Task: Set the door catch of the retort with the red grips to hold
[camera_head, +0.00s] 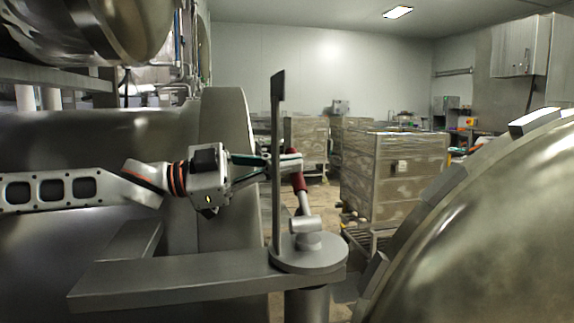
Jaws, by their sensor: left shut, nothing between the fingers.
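The catch lever with a red grip (298,183) rises from a metal hub (306,226) on a round plate (315,255) at the centre, tilted a little to the left. A thin flat upright bar (277,185) stands just left of it. My left gripper (293,161) comes in from the left, shut and empty. Its fingertips are at the upper end of the red grip, partly hidden behind the bar; I cannot tell whether they touch the grip. The large domed retort door (490,235) fills the lower right. My right gripper is not in view.
A flat metal arm (170,278) runs from the round plate toward the left. The retort body (225,130) stands behind my left arm. Wrapped pallet stacks (395,185) stand beyond the lever. Another vessel (95,30) hangs over the upper left.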

